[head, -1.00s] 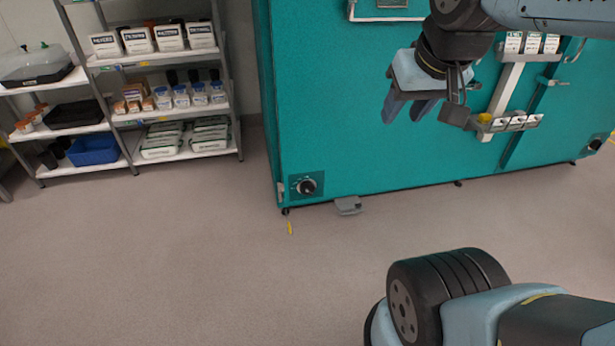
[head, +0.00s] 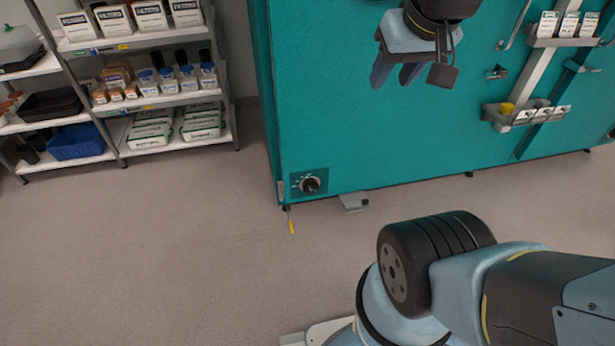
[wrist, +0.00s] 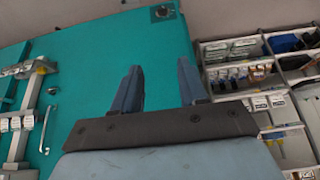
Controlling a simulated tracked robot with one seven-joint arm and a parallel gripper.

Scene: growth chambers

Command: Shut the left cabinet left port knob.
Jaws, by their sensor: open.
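The left port knob (head: 310,185) is a black round knob on a dark plate at the lower left corner of the teal cabinet (head: 350,120). In the wrist view the knob (wrist: 162,12) shows small at the top edge. My gripper (head: 393,84) is open and empty in front of the cabinet face, above and to the right of the knob and well apart from it. Its two blue-grey fingers (wrist: 160,85) show in the wrist view, with a clear gap between them. The knob's exact setting is too small to tell.
A shelf unit (head: 165,100) with boxes and bottles stands left of the cabinet. A grey pedal-like part (head: 352,202) sticks out at the cabinet's bottom edge. Small racks (head: 530,112) hang on the cabinet's right part. The floor (head: 180,240) in front is clear.

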